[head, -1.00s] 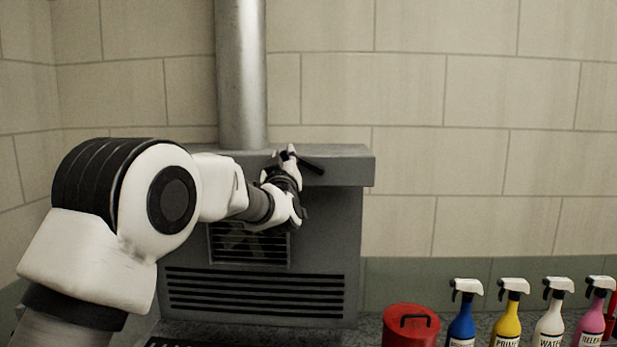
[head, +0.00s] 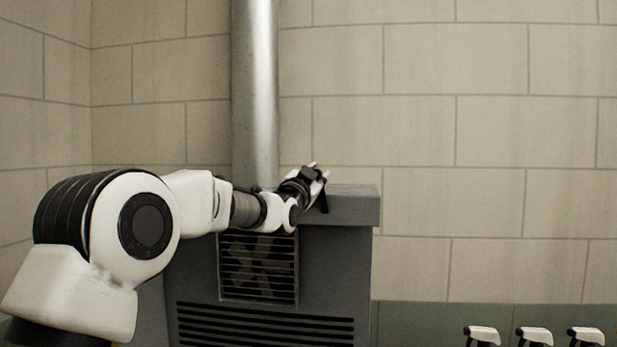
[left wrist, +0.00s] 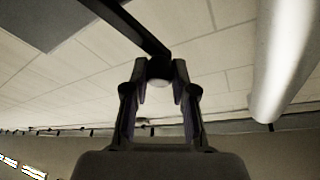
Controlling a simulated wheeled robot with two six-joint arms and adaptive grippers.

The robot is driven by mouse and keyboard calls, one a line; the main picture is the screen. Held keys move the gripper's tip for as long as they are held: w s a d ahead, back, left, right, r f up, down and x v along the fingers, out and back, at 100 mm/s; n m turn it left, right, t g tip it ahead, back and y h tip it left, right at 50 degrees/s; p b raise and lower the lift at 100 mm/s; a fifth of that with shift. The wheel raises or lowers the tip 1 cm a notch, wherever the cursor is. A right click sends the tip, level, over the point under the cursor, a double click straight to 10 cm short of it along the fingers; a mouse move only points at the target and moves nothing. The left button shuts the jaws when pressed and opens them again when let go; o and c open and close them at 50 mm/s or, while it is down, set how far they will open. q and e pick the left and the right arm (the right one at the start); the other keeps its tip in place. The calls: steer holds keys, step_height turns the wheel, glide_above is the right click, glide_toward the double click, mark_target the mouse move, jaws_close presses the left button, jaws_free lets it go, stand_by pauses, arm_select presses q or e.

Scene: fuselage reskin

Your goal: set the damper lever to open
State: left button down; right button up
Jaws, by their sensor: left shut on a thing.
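The damper lever (head: 324,200) is a thin dark bar at the top front of the grey cabinet (head: 335,260). In the head view it runs steeply down from my left gripper (head: 317,173), which partly hides its upper end. In the left wrist view the lever's dark bar (left wrist: 135,28) comes in from the upper left and ends in a round knob (left wrist: 159,80). The left gripper's two fingers stand on either side of this knob and are shut on it. Any open or closed marking is not readable. My right gripper is not in view.
A metal flue pipe (head: 255,95) rises from the cabinet just left of the gripper. A louvred grille (head: 258,267) is below my arm. White spray-bottle tops (head: 482,334) show at the lower right. The wall right of the cabinet is clear.

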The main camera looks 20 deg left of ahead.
arm_select(q)
steer(key=shift+w+d+r+m+h, duration=0.15)
steer(key=shift+d+r+m+h, duration=0.3)
steer(key=shift+m, duration=0.65)
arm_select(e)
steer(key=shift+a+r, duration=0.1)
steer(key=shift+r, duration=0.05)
arm_select(q)
steer(key=shift+d+r, duration=0.1)
steer(key=shift+r, duration=0.1)
steer(key=c, duration=1)
jaws_free()
steer(key=shift+w, duration=0.1)
steer(key=shift+o, duration=0.3)
steer(key=shift+w+f, duration=0.45)
steer(key=shift+f, duration=0.05)
steer(key=shift+s, duration=0.45)
steer(key=v, duration=1.1)
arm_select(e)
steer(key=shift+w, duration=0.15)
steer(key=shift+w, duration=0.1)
arm_select(q)
steer(key=shift+s, duration=0.1)
